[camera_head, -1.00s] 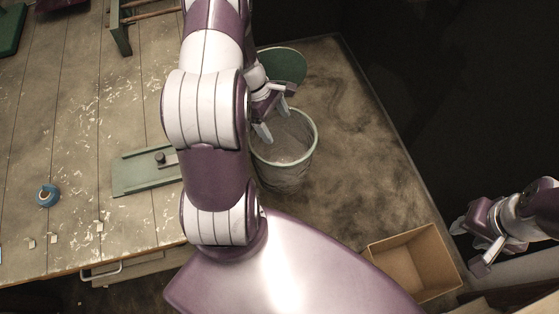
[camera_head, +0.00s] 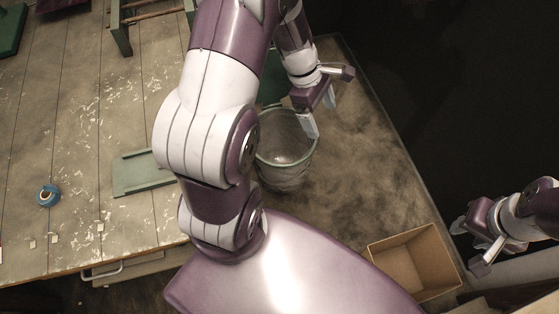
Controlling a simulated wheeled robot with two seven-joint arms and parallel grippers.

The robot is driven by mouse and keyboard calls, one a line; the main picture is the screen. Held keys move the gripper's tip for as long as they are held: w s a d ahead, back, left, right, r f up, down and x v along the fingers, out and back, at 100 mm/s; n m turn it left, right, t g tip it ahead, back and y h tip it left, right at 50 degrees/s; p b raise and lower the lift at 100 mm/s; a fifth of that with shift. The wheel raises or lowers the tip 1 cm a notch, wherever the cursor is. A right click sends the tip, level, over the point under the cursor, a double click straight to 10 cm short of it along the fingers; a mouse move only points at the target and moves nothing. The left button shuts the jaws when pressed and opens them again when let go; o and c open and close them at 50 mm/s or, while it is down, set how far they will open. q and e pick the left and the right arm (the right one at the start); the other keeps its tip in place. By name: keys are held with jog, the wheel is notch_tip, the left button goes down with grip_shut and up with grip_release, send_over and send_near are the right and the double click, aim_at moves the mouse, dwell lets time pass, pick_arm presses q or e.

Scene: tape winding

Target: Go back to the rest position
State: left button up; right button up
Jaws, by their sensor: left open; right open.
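My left gripper (camera_head: 320,113) is open and empty, above the right rim of the bin, with its fingers pointing down. Its arm comes across the middle of the view and hides part of the table. My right gripper (camera_head: 477,246) is open and empty at the right edge, to the right of the cardboard box. I see nothing held in either gripper.
A mesh bin (camera_head: 284,172) stands on the floor below my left gripper. An open cardboard box (camera_head: 418,262) is at the lower right. The wooden table (camera_head: 70,150) at left carries a blue tape roll (camera_head: 48,195) and a green board (camera_head: 140,175).

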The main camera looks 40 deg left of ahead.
dwell(0.4)
pick_arm(q)
jog(key=s+d+r+m+y+p, duration=0.1)
jog(key=s+r+m+y, duration=0.3)
jog(key=s+m, duration=0.5)
notch_tip(320, 180, up, 2)
jog(key=m+p, duration=0.1)
jog(key=m, duration=0.9)
jog(key=shift+d+r+m+t+y, duration=0.25)
jog(key=shift+d+m+t+y, duration=0.05)
jog(key=shift+d+t, duration=0.1)
